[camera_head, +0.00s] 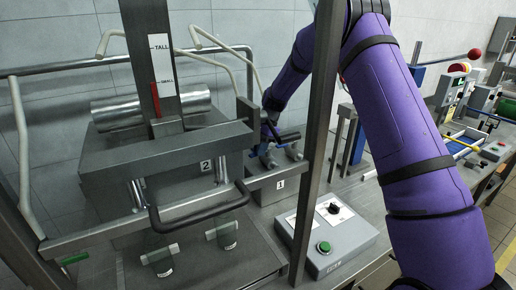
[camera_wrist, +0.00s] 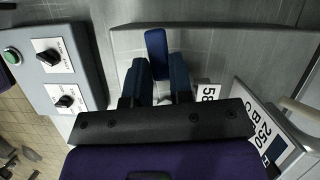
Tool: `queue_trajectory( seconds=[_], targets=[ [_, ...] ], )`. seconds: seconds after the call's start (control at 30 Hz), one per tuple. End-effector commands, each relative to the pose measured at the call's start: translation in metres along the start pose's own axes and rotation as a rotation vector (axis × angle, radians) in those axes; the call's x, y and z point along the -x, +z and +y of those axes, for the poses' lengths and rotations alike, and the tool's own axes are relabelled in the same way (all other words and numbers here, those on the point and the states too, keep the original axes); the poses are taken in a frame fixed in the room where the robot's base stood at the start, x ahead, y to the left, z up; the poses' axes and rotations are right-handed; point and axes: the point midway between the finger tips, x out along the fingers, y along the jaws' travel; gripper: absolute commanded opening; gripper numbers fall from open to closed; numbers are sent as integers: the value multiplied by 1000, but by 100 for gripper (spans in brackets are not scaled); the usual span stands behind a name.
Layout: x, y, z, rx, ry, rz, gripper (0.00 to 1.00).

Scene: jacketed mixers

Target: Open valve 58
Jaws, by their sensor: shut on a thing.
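A blue valve lever (camera_wrist: 156,42) shows in the wrist view, sticking out past my fingertips. A white tag reading 58 (camera_wrist: 208,92) sits just right of the fingers. My gripper (camera_wrist: 158,68) has its two dark blue fingers on either side of the lever's near part and is shut on it. The valve body is mostly hidden behind my fingers and the dark gripper body. In the head view, my purple arm reaches behind the metal frame, and the blue parts around my gripper (camera_head: 267,140) are small and partly covered.
A grey control box (camera_head: 328,235) with a green button and black knobs stands in front of the valve area; it also shows in the wrist view (camera_wrist: 60,75). A metal frame post (camera_head: 318,130) and a machine with a black handle (camera_head: 205,208) stand close left of my arm.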

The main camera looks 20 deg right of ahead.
Motion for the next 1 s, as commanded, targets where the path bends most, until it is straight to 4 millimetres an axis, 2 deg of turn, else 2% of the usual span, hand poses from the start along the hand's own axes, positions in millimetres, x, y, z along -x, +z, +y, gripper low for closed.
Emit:
queue_trajectory(
  seconds=[0.47, 1.0],
  targets=[
    [2, -4, 18, 402, 165, 1, 0],
    [8, -17, 35, 877, 362, 2, 0]
  ],
)
